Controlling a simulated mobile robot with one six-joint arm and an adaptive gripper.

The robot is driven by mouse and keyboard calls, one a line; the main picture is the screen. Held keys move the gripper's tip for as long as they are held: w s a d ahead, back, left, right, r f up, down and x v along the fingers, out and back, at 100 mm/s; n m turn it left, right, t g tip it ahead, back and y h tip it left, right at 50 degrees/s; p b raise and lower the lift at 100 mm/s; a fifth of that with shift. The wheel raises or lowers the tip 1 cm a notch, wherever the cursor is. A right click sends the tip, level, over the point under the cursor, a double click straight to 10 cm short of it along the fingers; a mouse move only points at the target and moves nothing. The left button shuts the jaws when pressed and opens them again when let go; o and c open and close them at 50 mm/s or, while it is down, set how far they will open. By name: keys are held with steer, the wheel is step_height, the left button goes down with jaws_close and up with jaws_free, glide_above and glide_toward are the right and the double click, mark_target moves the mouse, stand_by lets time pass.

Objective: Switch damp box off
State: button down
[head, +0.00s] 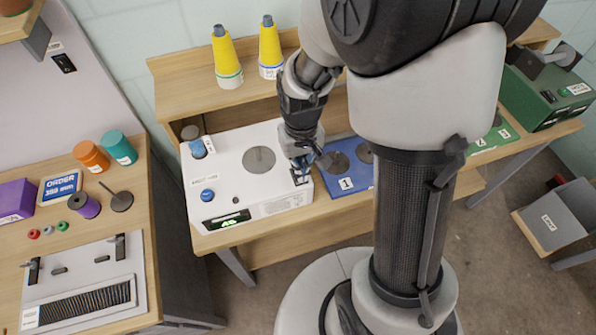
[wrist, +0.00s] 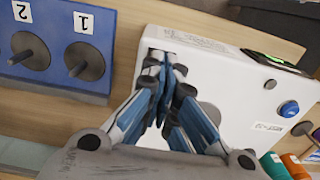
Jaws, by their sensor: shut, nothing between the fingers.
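A white box (head: 230,190) stands on the wooden bench, left of my arm. It has a grey disc on top, a blue knob (head: 207,194) and a lit green display (head: 226,219). Its label is too small to read, so I cannot confirm it is the damp box. A dark switch-like part (head: 300,177) sits at its right end. My gripper (head: 316,164) is shut and empty over that end. In the wrist view the blue fingertips (wrist: 168,68) lie over the dark part, partly hiding it; contact cannot be told. The blue knob (wrist: 289,109) shows there too.
A blue board (head: 349,180) with numbered pegs lies right of the white box. Two yellow cones (head: 227,58) stand on the shelf behind. A green box (head: 548,95) is at the far right. A side table at left holds spools and a grey panel.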

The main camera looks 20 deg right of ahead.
steer(key=shift+f+b, duration=0.85)
steer(key=shift+f, duration=0.25)
stand_by(0.8)
steer(key=shift+r+p, duration=3)
steer(key=shift+r, duration=0.55)
steer(key=shift+r, duration=0.25)
steer(key=s+r+t, duration=0.4)
steer(key=s+r, duration=1)
steer(key=r, duration=0.5)
steer(key=shift+s+r+t, duration=0.2)
steer(key=shift+s+t, duration=0.1)
steer(key=shift+w, duration=0.15)
